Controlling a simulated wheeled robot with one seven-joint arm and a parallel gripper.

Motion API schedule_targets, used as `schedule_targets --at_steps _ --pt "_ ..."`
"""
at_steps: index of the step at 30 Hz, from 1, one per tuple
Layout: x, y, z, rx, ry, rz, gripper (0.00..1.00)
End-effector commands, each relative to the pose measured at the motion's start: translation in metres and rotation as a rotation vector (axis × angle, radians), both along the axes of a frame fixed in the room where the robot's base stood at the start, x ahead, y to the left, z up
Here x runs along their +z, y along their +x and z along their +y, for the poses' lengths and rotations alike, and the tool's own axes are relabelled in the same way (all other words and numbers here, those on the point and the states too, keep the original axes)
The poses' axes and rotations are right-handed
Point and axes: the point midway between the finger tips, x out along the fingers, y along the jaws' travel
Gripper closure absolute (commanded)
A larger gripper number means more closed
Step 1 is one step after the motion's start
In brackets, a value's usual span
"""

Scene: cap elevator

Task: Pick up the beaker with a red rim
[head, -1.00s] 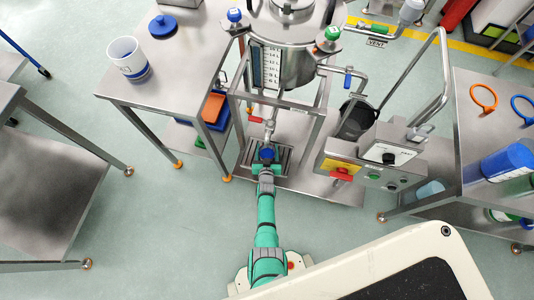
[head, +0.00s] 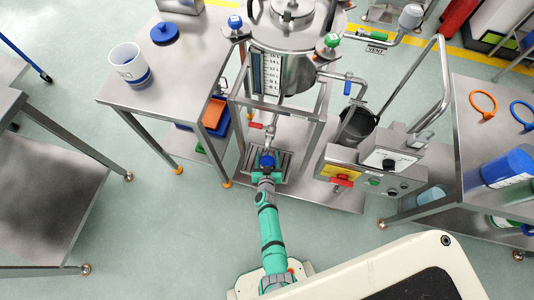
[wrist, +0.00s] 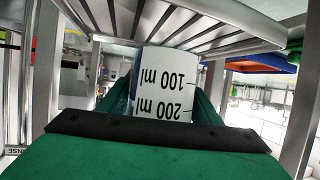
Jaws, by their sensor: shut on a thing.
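A white beaker (wrist: 165,82) with black 100 ml and 200 ml marks fills the middle of the wrist view. My gripper (wrist: 165,115) is shut around it, with green finger parts on both sides. Its rim is not visible, so I cannot tell the rim's colour.
The steel vessel (head: 283,62) and its frame stand just above the grate. A control box (head: 372,166) is on the right. Another white beaker (head: 128,62) and a blue lid (head: 164,34) are on the left table (head: 180,85). The floor near my base is clear.

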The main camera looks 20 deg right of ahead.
Motion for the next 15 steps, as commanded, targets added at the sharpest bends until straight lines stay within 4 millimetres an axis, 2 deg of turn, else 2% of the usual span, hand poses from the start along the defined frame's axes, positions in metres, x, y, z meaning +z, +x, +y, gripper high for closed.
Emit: schedule_targets --at_steps 15 --pt "-0.001 -0.114 0.043 -0.002 0.002 0.002 0.76"
